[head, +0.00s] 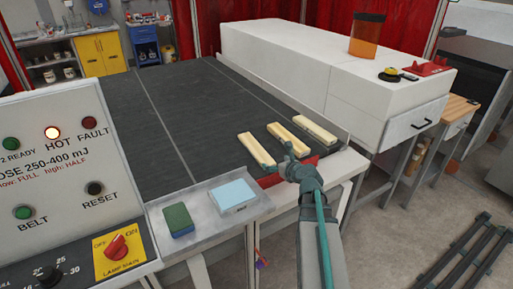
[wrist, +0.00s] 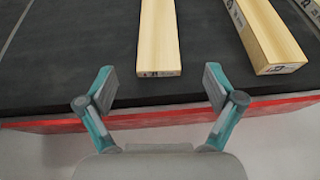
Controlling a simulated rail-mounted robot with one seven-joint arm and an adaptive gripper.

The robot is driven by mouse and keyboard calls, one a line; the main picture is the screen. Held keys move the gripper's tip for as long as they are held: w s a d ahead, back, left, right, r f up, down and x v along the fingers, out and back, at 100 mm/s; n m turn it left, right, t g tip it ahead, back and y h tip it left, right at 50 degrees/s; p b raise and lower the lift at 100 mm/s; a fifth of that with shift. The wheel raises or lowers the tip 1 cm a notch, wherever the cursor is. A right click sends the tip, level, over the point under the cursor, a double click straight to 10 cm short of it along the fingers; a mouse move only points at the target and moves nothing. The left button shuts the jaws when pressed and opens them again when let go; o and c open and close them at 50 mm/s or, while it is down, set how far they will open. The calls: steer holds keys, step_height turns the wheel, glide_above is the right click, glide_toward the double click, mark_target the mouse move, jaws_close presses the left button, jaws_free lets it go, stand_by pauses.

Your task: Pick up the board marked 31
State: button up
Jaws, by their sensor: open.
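Three pale wooden boards lie side by side on the dark belt in the head view: a left board (head: 256,149), a middle board (head: 287,138) and a right board (head: 316,129). My gripper (head: 277,158) is open and empty at their near ends. In the wrist view my gripper (wrist: 159,78) has its fingertips apart, one to each side of the near end of the central board (wrist: 158,35), not touching it. A second board (wrist: 262,35) lies to the right, and part of a third shows at the edge. The end labels are too small to read surely.
The dark belt (head: 185,110) has free room left of the boards. A red strip (wrist: 60,125) runs along its near edge. A white housing (head: 290,65) stands behind the boards. A green sponge (head: 179,220) and a light blue pad (head: 233,194) lie on the front ledge.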

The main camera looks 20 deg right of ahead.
glide_toward(262, 155)
steer(key=x, duration=0.1)
steer(key=p+x, duration=0.1)
steer(key=x, duration=0.1)
steer(key=shift+s+d+f, duration=0.1)
steer(key=shift+d+f, duration=0.05)
steer(key=shift+f, duration=0.1)
steer(key=p+x, duration=0.1)
steer(key=x, duration=0.1)
steer(key=p+x, duration=0.1)
steer(key=x, duration=0.1)
steer(key=shift+w+r, duration=0.1)
steer(key=shift+w, duration=0.3)
steer(key=shift+w+a, duration=0.15)
steer(key=shift+a, duration=0.05)
steer(key=c, duration=1.3)
steer(key=shift+c, duration=0.2)
